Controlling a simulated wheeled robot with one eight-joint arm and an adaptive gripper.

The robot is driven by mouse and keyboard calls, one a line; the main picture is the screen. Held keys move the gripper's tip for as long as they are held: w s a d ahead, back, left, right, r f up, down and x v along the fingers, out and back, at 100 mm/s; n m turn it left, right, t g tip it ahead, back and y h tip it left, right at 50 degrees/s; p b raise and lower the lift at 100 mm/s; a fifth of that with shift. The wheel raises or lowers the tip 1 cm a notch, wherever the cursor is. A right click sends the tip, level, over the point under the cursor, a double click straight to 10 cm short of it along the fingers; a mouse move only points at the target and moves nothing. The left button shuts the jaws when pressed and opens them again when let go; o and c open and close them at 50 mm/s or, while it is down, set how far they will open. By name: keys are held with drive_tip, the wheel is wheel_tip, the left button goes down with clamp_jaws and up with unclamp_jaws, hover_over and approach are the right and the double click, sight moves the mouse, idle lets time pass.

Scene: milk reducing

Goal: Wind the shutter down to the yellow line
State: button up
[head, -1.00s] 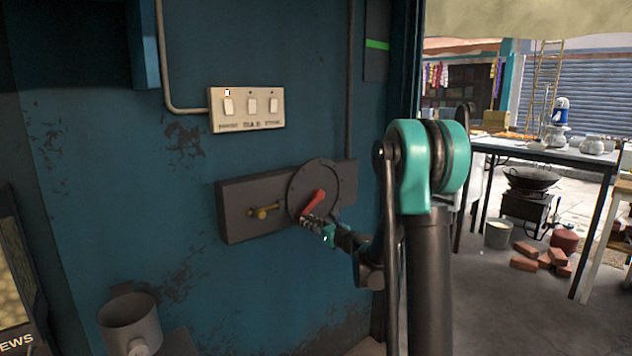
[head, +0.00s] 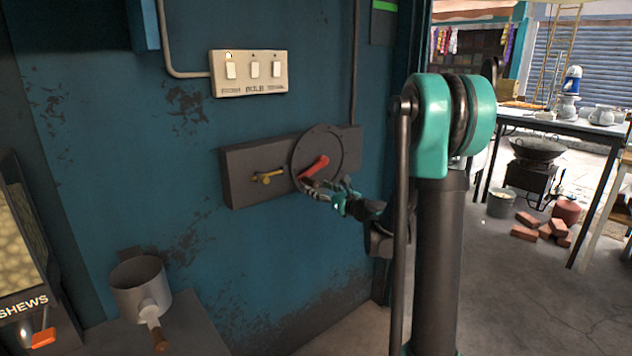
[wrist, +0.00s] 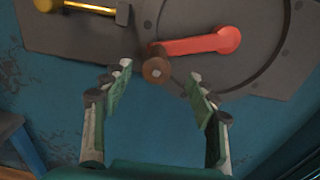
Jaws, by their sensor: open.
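The red crank arm (head: 316,167) sits on a round dark plate (head: 327,142) on the blue wall. It also shows in the wrist view (wrist: 200,44), pointing left and slightly down to a brown knob (wrist: 156,69). My gripper (wrist: 160,84) is open, its two fingers to the left and right of the knob; I cannot tell whether they touch it. In the head view my gripper (head: 312,190) is at the crank's lower end, which hides the knob. A cream strip (head: 475,16), perhaps the shutter, shows at the top right. I see no yellow line.
A brass latch (head: 267,177) sits left of the crank on the dark housing (head: 240,180). A switch panel (head: 250,72) is above. A green mark (head: 384,5) shows on a dark strip. A grey pot (head: 140,285) stands lower left, a table (head: 560,127) right.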

drive_tip(key=v, duration=0.8)
drive_tip(key=shift+s, duration=0.2)
drive_tip(key=shift+s+d, duration=0.1)
drive_tip(key=s+a+f+n+g+h, duration=0.3)
drive_tip(key=s+f+n+g, duration=0.4)
drive_tip(key=s+f+n, duration=0.65)
drive_tip(key=s+d+f+n+g+h, duration=0.1)
drive_tip(key=s+d+f+n+h, duration=0.2)
drive_tip(key=s+d+n, duration=0.2)
drive_tip(key=s+d+f+n+g+h, duration=0.2)
drive_tip(key=s+d+f+n+h, duration=0.1)
drive_tip(key=s+n, duration=0.7)
drive_tip(key=s+d+h, duration=0.1)
drive_tip(key=d, duration=0.1)
drive_tip(key=shift+s+d+f+h, duration=0.2)
drive_tip(key=shift+d+f+h, duration=0.05)
drive_tip(key=shift+d+h, duration=0.1)
